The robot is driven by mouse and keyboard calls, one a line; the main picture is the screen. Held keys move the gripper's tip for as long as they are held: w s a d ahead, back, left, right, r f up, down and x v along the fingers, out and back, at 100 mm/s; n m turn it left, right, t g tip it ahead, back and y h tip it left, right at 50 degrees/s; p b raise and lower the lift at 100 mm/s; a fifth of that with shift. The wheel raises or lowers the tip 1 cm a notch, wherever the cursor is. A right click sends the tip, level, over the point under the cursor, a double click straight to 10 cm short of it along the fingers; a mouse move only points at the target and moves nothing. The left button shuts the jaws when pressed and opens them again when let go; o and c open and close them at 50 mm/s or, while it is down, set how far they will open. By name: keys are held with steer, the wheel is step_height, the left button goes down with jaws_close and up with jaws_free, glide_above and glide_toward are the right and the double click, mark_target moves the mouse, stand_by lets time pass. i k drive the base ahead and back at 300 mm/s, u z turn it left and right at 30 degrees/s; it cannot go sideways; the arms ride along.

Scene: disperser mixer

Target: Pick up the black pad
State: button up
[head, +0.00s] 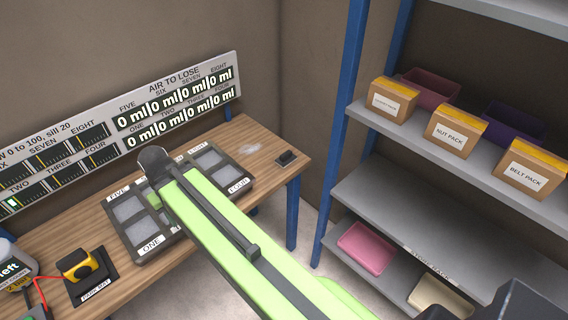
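A small flat black block (287,158), which looks like the black pad, lies on the wooden table near its right end. Nothing touches it. My green arm reaches from the lower right across the table to a dark rounded end (154,161) over the tray. This end is left of the black block and well apart from it. I cannot make out fingers there, nor whether my gripper is open or shut.
A grey tray (150,257) with numbered compartments lies under my arm. A black park mat (97,291) bears a yellow-black device (80,265) at left. A display board (120,120) stands behind. A blue-post shelf (400,120) with boxes and bins stands right. Table around the block is clear.

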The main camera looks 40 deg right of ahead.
mark_target(286, 157)
steer(key=z, duration=0.1)
steer(key=i, duration=0.95)
steer(key=u, duration=0.05)
